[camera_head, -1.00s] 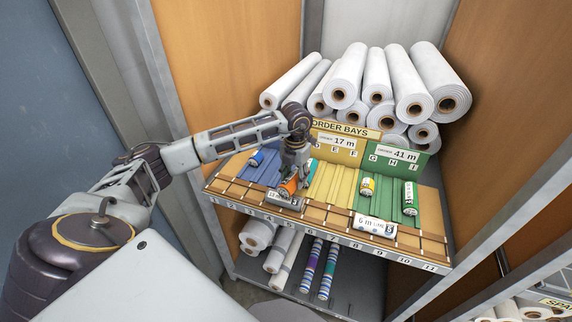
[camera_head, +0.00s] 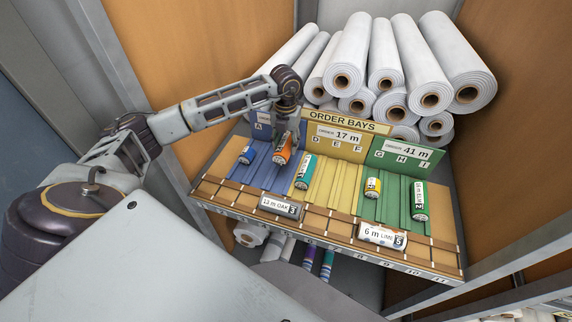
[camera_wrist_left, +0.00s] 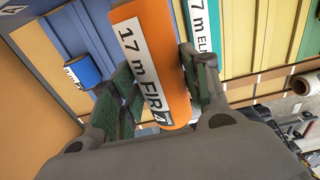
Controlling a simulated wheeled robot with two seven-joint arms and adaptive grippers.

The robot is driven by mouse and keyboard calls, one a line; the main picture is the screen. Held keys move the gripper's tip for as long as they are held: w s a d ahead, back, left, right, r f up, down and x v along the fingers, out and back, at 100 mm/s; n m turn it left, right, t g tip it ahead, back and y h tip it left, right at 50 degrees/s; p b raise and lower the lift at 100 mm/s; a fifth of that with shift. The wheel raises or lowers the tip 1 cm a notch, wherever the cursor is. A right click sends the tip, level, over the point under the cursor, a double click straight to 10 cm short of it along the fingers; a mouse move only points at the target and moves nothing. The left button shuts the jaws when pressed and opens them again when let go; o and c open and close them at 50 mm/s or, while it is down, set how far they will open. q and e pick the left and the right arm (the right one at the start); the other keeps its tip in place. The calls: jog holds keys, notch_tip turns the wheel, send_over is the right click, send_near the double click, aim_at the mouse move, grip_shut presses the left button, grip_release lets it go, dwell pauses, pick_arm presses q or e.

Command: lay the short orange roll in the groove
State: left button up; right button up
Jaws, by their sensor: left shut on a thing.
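The short orange roll (camera_head: 283,148) has a white label reading "17 m FIR"; it also shows large in the left wrist view (camera_wrist_left: 154,62). My left gripper (camera_head: 289,136) is shut on it, with one finger on each side in the left wrist view (camera_wrist_left: 168,88). The roll is over the blue grooved bay (camera_head: 268,175), between a short blue roll (camera_head: 247,155) and a teal roll (camera_head: 303,171). I cannot tell whether it touches the groove under it. My right gripper is not in view.
White-labelled rolls, "13 m OAK" (camera_head: 281,206) and "6 m LIME" (camera_head: 383,236), lie on the front rack. Large white rolls (camera_head: 385,65) are stacked behind the bay signs.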

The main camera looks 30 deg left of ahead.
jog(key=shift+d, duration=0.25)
pick_arm(q)
jog(key=shift+r, duration=0.1)
jog(key=shift+f+b, duration=0.75)
jog(key=shift+f, duration=1.05)
jog(key=shift+f+b, duration=0.4)
jog(key=shift+f, duration=0.35)
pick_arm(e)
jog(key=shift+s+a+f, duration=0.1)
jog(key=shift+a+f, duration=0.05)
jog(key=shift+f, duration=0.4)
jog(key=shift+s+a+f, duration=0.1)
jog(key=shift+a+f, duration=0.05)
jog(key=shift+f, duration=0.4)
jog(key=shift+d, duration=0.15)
pick_arm(q)
jog(key=shift+f, duration=0.45)
jog(key=shift+f+b, duration=1.35)
jog(key=shift+f, duration=0.7)
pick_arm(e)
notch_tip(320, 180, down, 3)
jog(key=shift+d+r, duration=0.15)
